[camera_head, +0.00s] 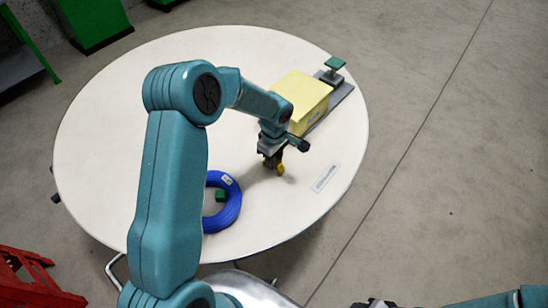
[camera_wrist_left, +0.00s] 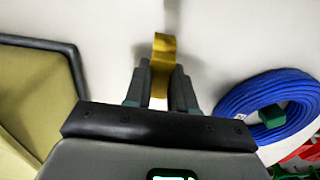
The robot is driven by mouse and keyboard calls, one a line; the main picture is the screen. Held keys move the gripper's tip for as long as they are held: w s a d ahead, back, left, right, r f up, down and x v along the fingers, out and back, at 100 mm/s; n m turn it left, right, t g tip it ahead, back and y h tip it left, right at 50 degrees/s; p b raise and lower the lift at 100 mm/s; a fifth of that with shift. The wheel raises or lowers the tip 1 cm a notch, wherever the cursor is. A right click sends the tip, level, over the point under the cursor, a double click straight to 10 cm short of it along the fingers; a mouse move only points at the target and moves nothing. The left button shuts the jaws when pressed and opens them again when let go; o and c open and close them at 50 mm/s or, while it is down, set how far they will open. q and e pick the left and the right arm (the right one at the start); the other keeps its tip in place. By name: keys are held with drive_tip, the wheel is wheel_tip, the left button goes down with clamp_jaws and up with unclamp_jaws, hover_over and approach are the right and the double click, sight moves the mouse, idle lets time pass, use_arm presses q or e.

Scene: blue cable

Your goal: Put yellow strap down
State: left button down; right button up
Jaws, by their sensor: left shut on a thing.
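A yellow strap (camera_wrist_left: 163,58) is pinched between the fingers of my left gripper (camera_wrist_left: 160,90) in the left wrist view. In the head view the strap (camera_head: 280,169) shows as a small yellow piece at the tip of my left gripper (camera_head: 272,160), which points down over the round white table (camera_head: 110,130). I cannot tell whether the strap touches the table. A blue cable coil (camera_head: 234,205) lies on the table to the left and nearer; it is at the right of the left wrist view (camera_wrist_left: 235,105). My right gripper is not clearly in view.
A yellow box (camera_head: 305,95) and a grey device with a green top (camera_head: 335,64) stand behind the gripper, near the table's right edge. A small green piece (camera_head: 221,196) is at the coil. A white label (camera_head: 326,177) lies at the right. The table's left side is clear.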

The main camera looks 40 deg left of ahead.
use_arm(q)
drive_tip(key=c, duration=0.9)
unclamp_jaws()
drive_tip(key=shift+c, duration=0.2)
drive_tip(key=shift+r, duration=0.1)
wheel_tip(320, 180, up, 12)
